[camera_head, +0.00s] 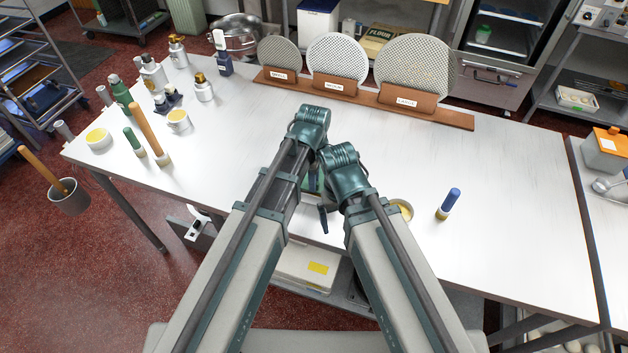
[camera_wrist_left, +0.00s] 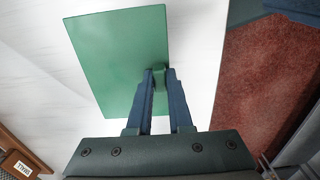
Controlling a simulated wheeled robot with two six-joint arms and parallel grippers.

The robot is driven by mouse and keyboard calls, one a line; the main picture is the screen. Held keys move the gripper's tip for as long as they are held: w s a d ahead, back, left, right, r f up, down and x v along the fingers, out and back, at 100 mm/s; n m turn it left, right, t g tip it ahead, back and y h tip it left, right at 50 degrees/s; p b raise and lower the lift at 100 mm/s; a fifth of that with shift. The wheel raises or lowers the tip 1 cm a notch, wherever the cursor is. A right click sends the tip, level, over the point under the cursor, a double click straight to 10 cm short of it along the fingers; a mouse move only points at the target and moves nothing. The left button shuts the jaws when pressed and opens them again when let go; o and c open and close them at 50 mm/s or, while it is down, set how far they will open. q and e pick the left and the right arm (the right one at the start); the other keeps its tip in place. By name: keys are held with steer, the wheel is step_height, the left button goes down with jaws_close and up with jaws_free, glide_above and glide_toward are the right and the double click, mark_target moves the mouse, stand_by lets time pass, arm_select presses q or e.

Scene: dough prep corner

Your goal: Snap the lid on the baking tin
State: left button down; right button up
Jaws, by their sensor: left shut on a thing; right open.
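A flat green rectangular plate, which looks like the lid (camera_wrist_left: 118,58), fills the upper middle of the left wrist view. My left gripper (camera_wrist_left: 160,78) is shut on a small green grip standing on the plate near its edge. In the head view my arms hide most of the plate; a sliver of green shows between them. My right gripper (camera_head: 323,218) is open beside it, its dark blue fingers pointing down and mostly hidden. I cannot make out the baking tin in either view; the plate or my arms may cover it.
Bottles, rolling pins and tubs stand on the table's left. A wooden rack (camera_head: 365,96) of round screens lines the back. The table's right side (camera_head: 520,190) is clear.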

arm_select(q)
steer(key=shift+f+b, duration=1.15)
arm_select(e)
steer(key=shift+f, duration=1.1)
arm_select(q)
steer(key=c, duration=0.8)
jaws_free()
steer(key=shift+o, duration=0.2)
steer(key=shift+r, duration=0.1)
arm_select(e)
steer(key=shift+r, duration=0.15)
arm_select(q)
step_height(320, 180, up, 14)
steer(key=p, duration=1.4)
arm_select(e)
step_height(320, 180, up, 14)
steer(key=shift+f, duration=0.2)
